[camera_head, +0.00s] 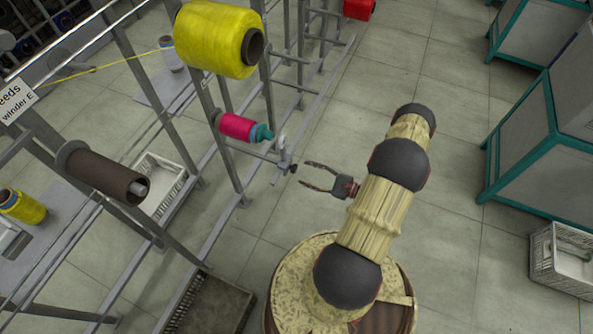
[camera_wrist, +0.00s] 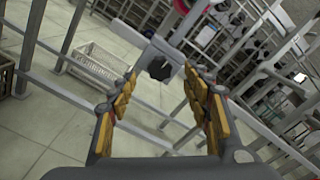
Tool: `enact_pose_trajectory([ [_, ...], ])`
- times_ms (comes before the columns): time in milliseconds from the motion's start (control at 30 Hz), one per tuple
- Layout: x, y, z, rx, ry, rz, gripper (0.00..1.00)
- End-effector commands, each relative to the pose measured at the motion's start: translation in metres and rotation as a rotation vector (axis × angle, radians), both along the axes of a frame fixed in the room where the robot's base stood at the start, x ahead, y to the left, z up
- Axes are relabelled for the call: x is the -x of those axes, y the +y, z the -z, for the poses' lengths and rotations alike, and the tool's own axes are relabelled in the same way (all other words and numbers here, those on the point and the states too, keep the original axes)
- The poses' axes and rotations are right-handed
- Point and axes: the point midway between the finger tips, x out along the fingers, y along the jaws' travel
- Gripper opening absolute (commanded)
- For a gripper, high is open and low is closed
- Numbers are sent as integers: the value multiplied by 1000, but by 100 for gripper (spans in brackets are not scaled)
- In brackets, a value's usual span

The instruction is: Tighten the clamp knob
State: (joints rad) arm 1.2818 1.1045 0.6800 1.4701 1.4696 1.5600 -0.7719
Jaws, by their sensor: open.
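The clamp knob is a small black lobed knob (camera_wrist: 159,68) on a grey clamp bracket, seen in the wrist view ahead of my gripper and between the line of its fingers. In the head view the knob (camera_head: 293,168) sits at the lower end of the grey clamp (camera_head: 283,157), beside the pink bobbin (camera_head: 238,127) with a teal end. My gripper (camera_head: 311,175) is open and empty, a short way right of the knob and pointing at it. Its padded fingers (camera_wrist: 160,105) show in the wrist view on both sides, apart from the knob.
A large yellow spool (camera_head: 215,40) hangs above the clamp on the metal rack. A brown roll (camera_head: 103,174) sits on the rack at left. A white crate (camera_head: 158,185) stands behind the rack, and a dark crate (camera_head: 212,306) below.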

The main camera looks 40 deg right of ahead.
Motion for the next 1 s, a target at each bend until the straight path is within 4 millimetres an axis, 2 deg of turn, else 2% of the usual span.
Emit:
enact_pose_trajectory([
  [100,-18,8,2,0,1,-6,49],
  [333,-40,17,1,0,0,-4,49],
  [700,-45,18,0,0,1,-1,49],
  [1000,-45,19,0,0,2,-2,32],
])
